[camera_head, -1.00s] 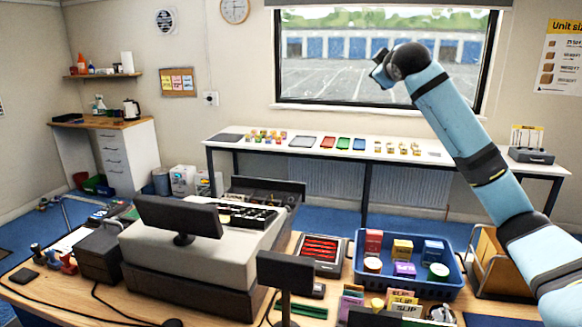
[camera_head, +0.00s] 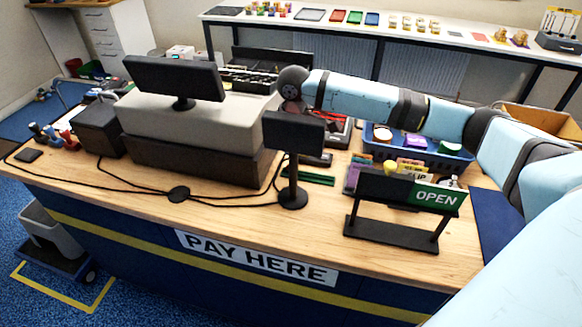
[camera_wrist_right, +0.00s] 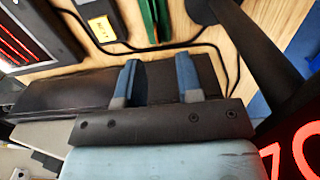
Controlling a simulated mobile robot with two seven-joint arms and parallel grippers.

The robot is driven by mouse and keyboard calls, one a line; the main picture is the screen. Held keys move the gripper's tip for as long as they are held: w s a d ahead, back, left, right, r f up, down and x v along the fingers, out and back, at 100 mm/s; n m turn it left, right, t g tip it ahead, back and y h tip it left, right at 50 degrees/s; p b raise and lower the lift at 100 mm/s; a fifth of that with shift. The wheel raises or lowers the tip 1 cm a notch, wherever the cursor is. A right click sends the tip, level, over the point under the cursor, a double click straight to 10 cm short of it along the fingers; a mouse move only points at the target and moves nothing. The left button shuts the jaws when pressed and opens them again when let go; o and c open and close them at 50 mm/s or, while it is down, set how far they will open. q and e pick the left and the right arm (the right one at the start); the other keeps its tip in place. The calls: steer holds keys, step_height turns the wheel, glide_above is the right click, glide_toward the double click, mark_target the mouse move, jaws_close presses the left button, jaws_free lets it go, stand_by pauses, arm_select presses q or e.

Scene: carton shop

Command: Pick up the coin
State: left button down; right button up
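I cannot make out a coin in any view. My right arm comes in from the right in the head view. Its wrist is beside the till, behind the small customer display (camera_head: 294,135), which hides the gripper there. In the right wrist view my right gripper (camera_wrist_right: 157,68) has two blue fingers apart, with nothing seen between them. A dark flat-topped surface (camera_wrist_right: 60,95) lies beneath and beside the fingers. My left gripper is not in view.
The till (camera_head: 190,125) stands left of my right wrist. Green strips (camera_head: 305,177) lie on the counter, also in the wrist view (camera_wrist_right: 152,20). An OPEN sign (camera_head: 405,200) and blue crate (camera_head: 455,160) stand to the right. The front counter is partly clear, with cables.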

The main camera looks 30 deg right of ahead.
steer(key=f, duration=0.8)
steer(key=shift+w, duration=0.4)
jaws_close()
